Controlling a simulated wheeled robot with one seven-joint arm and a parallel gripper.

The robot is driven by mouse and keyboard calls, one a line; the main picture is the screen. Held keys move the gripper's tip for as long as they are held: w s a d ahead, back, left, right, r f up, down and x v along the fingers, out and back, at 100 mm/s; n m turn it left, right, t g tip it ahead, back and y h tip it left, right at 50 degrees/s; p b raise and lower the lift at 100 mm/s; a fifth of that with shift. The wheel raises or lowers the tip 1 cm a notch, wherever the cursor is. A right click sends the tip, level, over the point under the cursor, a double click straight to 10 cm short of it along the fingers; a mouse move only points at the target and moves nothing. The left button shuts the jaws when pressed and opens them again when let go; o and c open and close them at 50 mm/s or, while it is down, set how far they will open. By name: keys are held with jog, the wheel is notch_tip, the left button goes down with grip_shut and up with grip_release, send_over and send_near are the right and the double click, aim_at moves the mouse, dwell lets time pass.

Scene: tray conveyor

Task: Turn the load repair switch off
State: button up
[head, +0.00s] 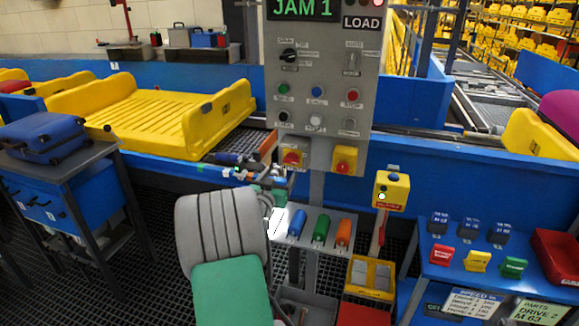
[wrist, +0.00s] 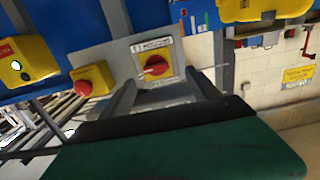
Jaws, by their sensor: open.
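In the wrist view a rotary switch (wrist: 155,67) with a red knob on a yellow square plate stands ahead of my gripper (wrist: 161,86). The knob's handle lies nearly level; the small label above it is too blurred to read. My two dark fingers are apart, below and either side of the switch, with nothing visible between them.
A red mushroom button (wrist: 91,79) on a yellow box is left of the switch in the wrist view. A yellow button post (head: 391,190) stands right of the panel. Coloured scanners (head: 320,229) sit on a grey shelf below it. A yellow tray (head: 150,115) is on the conveyor.

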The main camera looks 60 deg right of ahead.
aim_at(290, 161)
jog(key=d, duration=0.2)
jog(key=d+p, duration=0.1)
jog(key=d, duration=0.2)
jog(key=d+p, duration=0.1)
jog(key=d, duration=0.2)
jog(key=shift+w+d+r, duration=0.15)
jog(key=shift+w+r, duration=0.05)
jog(key=shift+w, duration=0.05)
jog(key=shift+c, duration=0.3)
jog(key=c, duration=1.2)
jog(key=shift+d, duration=0.1)
jog(key=shift+c, duration=0.5)
